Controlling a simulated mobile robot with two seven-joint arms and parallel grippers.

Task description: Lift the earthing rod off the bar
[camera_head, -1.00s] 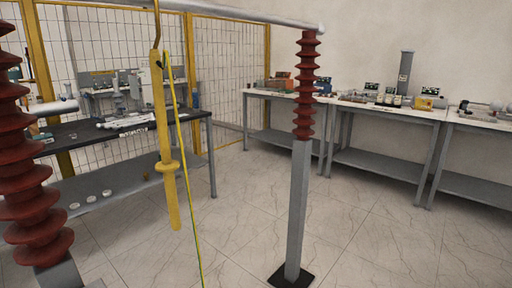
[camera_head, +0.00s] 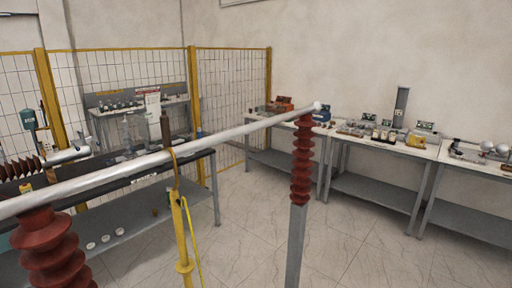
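The yellow earthing rod (camera_head: 180,232) hangs by its hook (camera_head: 174,168) over the grey metal bar (camera_head: 229,133). A thin yellow-green cable (camera_head: 195,242) runs down beside the rod. The bar crosses the view from the lower left to the upper right, resting on a red ribbed insulator at the left (camera_head: 52,252) and another at the right (camera_head: 302,160). The rod's lower end is cut off by the bottom of the picture. Neither of my grippers is in view.
A dark workbench (camera_head: 200,160) with equipment stands behind the bar at the left, before a yellow-framed mesh fence (camera_head: 230,85). Light-topped benches (camera_head: 372,143) with instruments line the right wall. The tiled floor (camera_head: 345,235) between is clear. A grey post (camera_head: 296,245) carries the right insulator.

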